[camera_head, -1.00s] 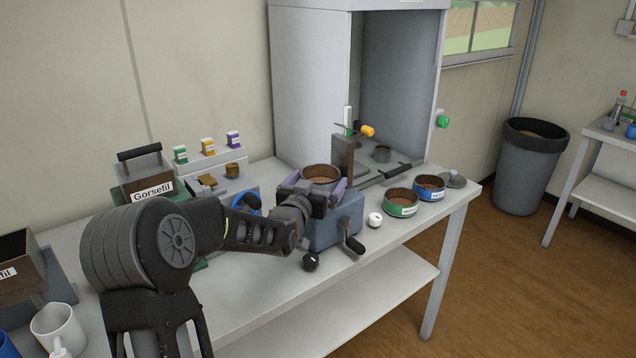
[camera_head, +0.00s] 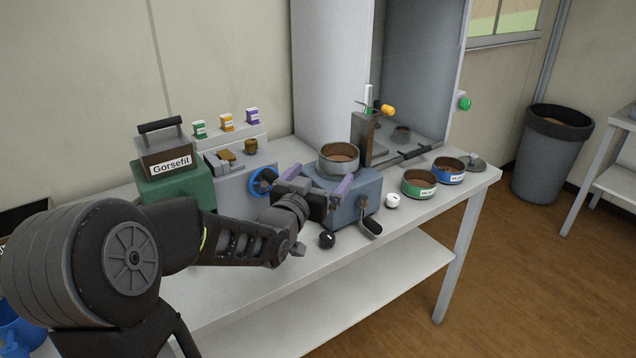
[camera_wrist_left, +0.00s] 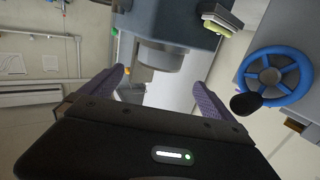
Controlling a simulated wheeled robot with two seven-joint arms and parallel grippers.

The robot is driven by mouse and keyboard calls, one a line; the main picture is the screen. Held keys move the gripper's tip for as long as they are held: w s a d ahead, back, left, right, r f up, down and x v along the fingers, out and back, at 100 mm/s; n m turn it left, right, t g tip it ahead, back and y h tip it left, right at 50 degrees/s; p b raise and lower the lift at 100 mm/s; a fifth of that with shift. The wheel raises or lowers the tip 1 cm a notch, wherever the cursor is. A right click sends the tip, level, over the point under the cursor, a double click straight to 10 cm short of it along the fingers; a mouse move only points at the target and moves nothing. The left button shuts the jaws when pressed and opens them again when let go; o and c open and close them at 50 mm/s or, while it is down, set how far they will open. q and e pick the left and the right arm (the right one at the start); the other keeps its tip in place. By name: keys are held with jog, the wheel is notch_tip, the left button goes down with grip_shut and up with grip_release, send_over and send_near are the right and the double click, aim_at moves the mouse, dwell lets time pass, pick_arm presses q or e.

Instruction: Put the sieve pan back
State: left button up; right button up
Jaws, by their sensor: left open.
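The round grey sieve pan (camera_head: 338,160) with brown soil in it sits on top of the blue-grey cranked box (camera_head: 358,196). My left gripper (camera_head: 321,175) is open, with its purple fingers pointing at the pan from the near left side. In the left wrist view the pan (camera_wrist_left: 161,57) appears upside down, just beyond and between the two fingertips (camera_wrist_left: 157,78). Nothing is held between the fingers. Whether a finger touches the box cannot be told. My right gripper is out of view.
A green-labelled pan (camera_head: 418,184) and a blue-labelled pan (camera_head: 448,170) stand right of the box. A white ball (camera_head: 392,201), a black knob (camera_head: 326,240) and the crank handle (camera_head: 372,227) are close by. A blue handwheel (camera_head: 263,182) is left of my gripper.

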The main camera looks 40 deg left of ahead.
pick_arm(q)
jog(key=shift+s+d, duration=0.2)
jog(key=shift+s, duration=0.35)
jog(key=shift+f, duration=0.1)
